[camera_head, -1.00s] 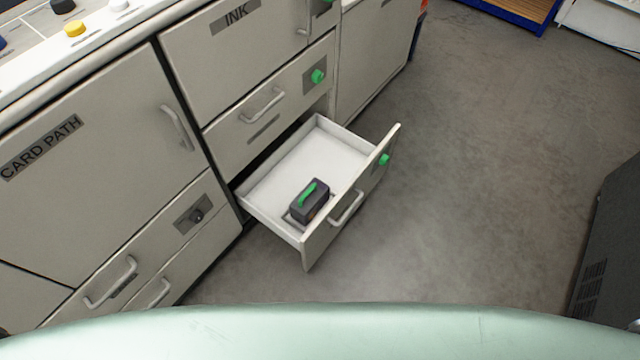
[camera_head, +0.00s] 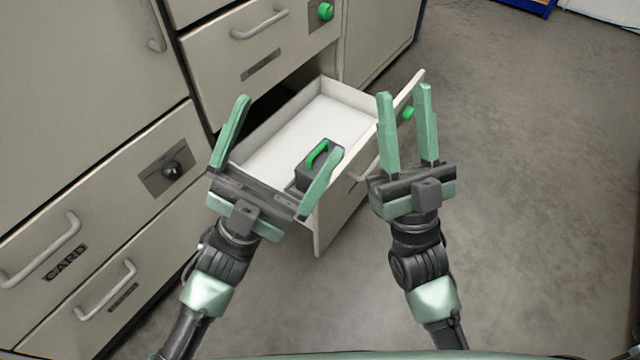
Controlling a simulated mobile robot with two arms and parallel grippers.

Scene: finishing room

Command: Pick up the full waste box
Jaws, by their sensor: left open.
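The waste box (camera_head: 322,168) is a small dark box with a green handle on top. It sits in the open white drawer (camera_head: 318,112), near the drawer's front. My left gripper (camera_head: 283,125) is open and empty, with its fingers wide apart. Its right finger overlaps the near side of the box in the picture; I cannot tell if they touch. My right gripper (camera_head: 406,90) has its two fingers a small gap apart with nothing between them. It is in front of the drawer front, right of the box. The drawer's front handle is partly hidden.
The grey cabinet (camera_head: 85,90) with closed drawers and bar handles stands on the left. A black knob (camera_head: 172,170) sticks out of it. A green knob (camera_head: 408,113) is on the open drawer's front. The floor (camera_head: 540,200) to the right is clear.

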